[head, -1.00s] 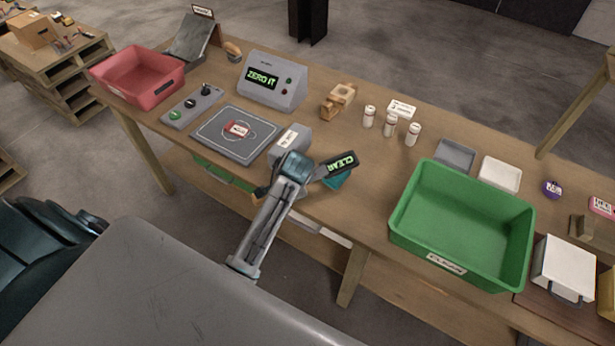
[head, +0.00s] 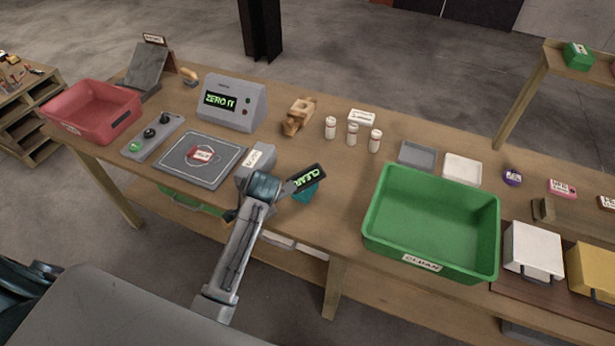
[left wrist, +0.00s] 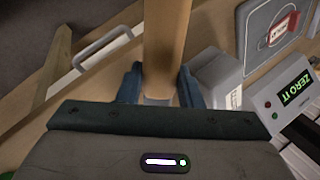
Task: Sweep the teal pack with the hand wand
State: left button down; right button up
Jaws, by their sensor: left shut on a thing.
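My left gripper (head: 262,188) is shut on the hand wand (head: 306,180), a dark wand whose lit green display reads CLEAR. The wand reaches right from the gripper, at the table's front side. The teal pack (head: 304,195) lies just below the wand in the head view and is partly hidden by it. I cannot tell whether they touch. In the left wrist view, the left gripper's fingers (left wrist: 158,88) are on either side of a tan bar (left wrist: 166,40); the wand's display and the pack do not show there. My right gripper is not in view.
A grey labelled block (head: 257,160) stands beside the gripper, near the grey pad with a red pack (head: 202,154). The monitor (head: 232,103) reads ZERO IT. A green CLEAN bin (head: 432,225) stands right; a red bin (head: 92,112) stands left. Small white bottles (head: 352,134) stand behind.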

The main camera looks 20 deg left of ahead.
pick_arm(q)
jog(key=shift+r, duration=3.05)
jog(key=shift+a, duration=0.1)
